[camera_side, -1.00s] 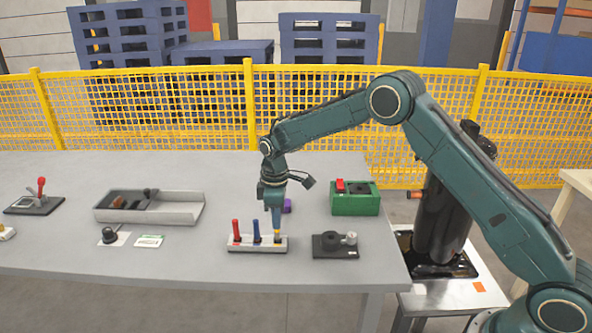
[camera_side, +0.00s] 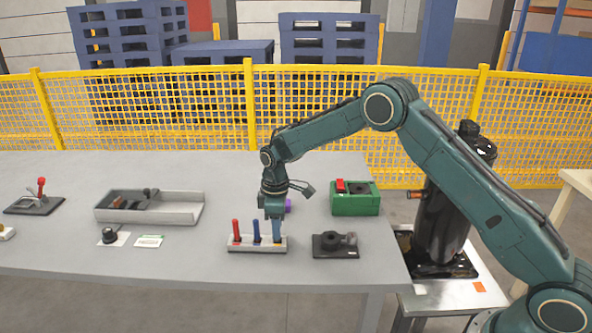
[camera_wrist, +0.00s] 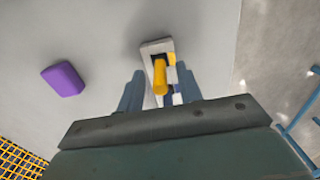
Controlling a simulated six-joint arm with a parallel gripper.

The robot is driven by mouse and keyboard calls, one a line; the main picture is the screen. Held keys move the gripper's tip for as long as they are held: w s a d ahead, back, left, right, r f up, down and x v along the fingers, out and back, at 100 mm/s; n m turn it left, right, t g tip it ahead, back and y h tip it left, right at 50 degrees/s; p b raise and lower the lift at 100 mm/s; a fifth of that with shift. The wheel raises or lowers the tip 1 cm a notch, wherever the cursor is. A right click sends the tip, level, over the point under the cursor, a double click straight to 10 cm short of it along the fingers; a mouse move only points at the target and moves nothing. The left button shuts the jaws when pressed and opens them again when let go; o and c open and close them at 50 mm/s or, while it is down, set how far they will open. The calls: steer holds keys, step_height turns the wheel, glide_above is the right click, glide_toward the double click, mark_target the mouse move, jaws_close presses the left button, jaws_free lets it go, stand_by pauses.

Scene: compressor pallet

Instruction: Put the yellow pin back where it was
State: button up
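The yellow pin (camera_wrist: 160,78) stands in the end slot of a light grey rack (camera_wrist: 156,46). In the side view the rack (camera_side: 233,247) lies near the table's front edge. The red pin (camera_side: 236,230) and blue pin (camera_side: 256,232) stand upright in its other slots. My gripper (camera_wrist: 159,90) is open, with one finger on each side of the yellow pin and visible gaps between. In the side view my gripper (camera_side: 276,236) points down over the rack's right end and hides most of the yellow pin.
A purple block (camera_wrist: 63,79) lies on the table behind the rack. A black fixture (camera_side: 335,252) sits close to its right, with a green box (camera_side: 355,204) behind. A grey tray (camera_side: 180,214) stands farther left. The table front edge is near.

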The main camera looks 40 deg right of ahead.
steer(key=shift+r, duration=0.1)
step_height(320, 180, up, 12)
stand_by(0.8)
steer(key=shift+r, duration=0.15)
stand_by(0.3)
